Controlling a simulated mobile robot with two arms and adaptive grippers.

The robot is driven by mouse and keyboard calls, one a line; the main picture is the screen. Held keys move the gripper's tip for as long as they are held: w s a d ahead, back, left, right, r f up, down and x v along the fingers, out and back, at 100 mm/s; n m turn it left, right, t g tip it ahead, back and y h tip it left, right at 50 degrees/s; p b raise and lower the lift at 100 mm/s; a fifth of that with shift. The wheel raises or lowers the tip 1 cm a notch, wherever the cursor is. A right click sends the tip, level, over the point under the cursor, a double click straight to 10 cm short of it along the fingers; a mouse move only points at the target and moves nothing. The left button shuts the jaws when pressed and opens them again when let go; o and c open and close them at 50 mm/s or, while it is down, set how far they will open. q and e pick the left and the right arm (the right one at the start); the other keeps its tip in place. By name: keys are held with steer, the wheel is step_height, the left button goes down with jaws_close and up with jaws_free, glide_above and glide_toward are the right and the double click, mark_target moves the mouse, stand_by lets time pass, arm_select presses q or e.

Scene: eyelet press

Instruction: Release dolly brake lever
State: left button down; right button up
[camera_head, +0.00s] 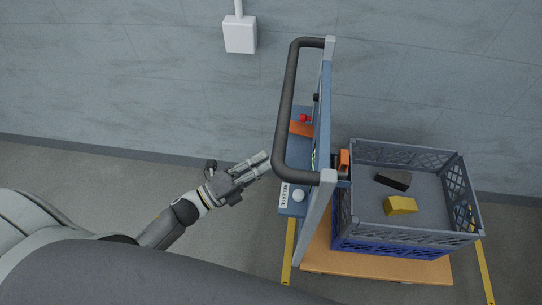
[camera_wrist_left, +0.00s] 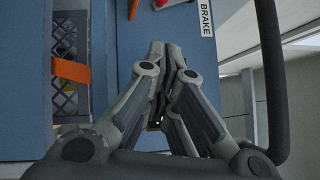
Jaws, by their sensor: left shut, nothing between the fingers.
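The dolly's upright blue panel (camera_head: 291,232) stands right of my left gripper (camera_head: 264,163). An orange lever (camera_head: 301,128) sits near a red knob (camera_head: 304,118) at the panel's far end. A white knob (camera_head: 298,196) sits beside a RELEASE label (camera_head: 284,195) at the near end. In the left wrist view, a BRAKE label (camera_wrist_left: 206,18) is at the top edge, with part of an orange piece (camera_wrist_left: 133,10) and a red knob (camera_wrist_left: 167,2). My left gripper (camera_wrist_left: 168,48) is shut and empty, its tips beside the black handle (camera_head: 284,105) in the head view. My right gripper is out of view.
A grey and blue crate (camera_head: 405,243) holds a yellow block (camera_head: 400,205) and a dark block (camera_head: 393,181) on the dolly's wooden deck (camera_head: 380,265). An orange piece (camera_head: 344,162) sits between panel and crate. A wall with a white box (camera_head: 240,34) stands behind.

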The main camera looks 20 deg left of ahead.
arm_select(q)
steer(key=r+n+p, duration=0.1)
steer(key=p, duration=0.1)
steer(key=r+n+g+y+p, duration=0.1)
steer(key=r+p, duration=0.1)
steer(key=r+n+g+y+p, duration=0.1)
steer(key=r+p, duration=0.1)
steer(key=shift+s+r+n+p, duration=0.25)
steer(key=shift+s+n+p, duration=0.05)
steer(key=shift+s, duration=0.05)
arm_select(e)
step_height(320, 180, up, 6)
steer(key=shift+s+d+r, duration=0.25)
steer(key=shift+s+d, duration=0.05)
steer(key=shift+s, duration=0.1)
arm_select(q)
steer(key=shift+w+d, duration=0.1)
steer(key=shift+d, duration=0.05)
